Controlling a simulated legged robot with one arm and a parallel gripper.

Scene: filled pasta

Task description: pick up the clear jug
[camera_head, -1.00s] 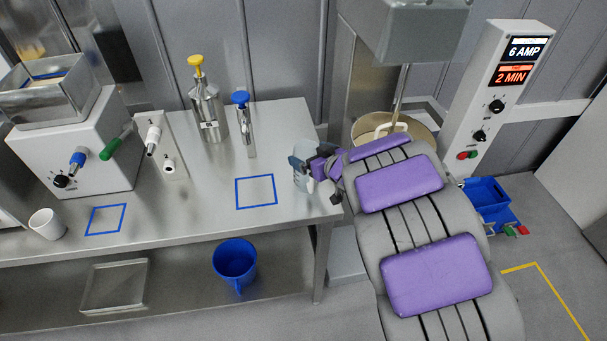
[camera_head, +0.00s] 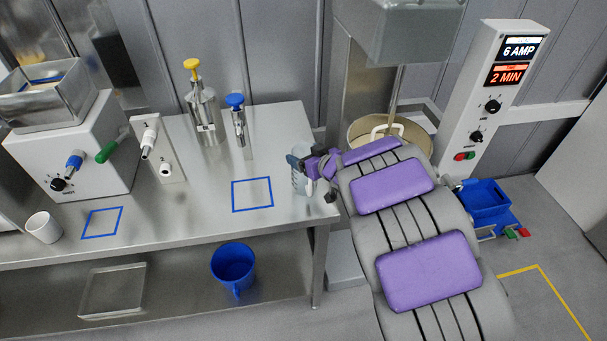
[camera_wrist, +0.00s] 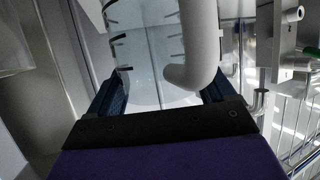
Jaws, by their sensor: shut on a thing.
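The clear jug (camera_head: 301,182) is at the right end of the steel table, partly hidden behind my gripper (camera_head: 304,166). In the wrist view the clear jug (camera_wrist: 150,55) fills the space between the fingers, with dark measuring marks on its wall and a thick pale handle curving down toward me. My gripper (camera_wrist: 163,95) is shut on the jug, a finger on either side. The jug looks upright. I cannot tell whether its base touches the tabletop.
The steel table (camera_head: 180,215) holds yellow-topped (camera_head: 205,115) and blue-topped (camera_head: 239,120) dispensers, a white cup (camera_head: 43,227) and a white machine (camera_head: 75,150). A blue-outlined square (camera_head: 252,194) on it is empty. A blue jug (camera_head: 233,268) stands on the lower shelf. A large pot (camera_head: 362,128) stands behind my arm.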

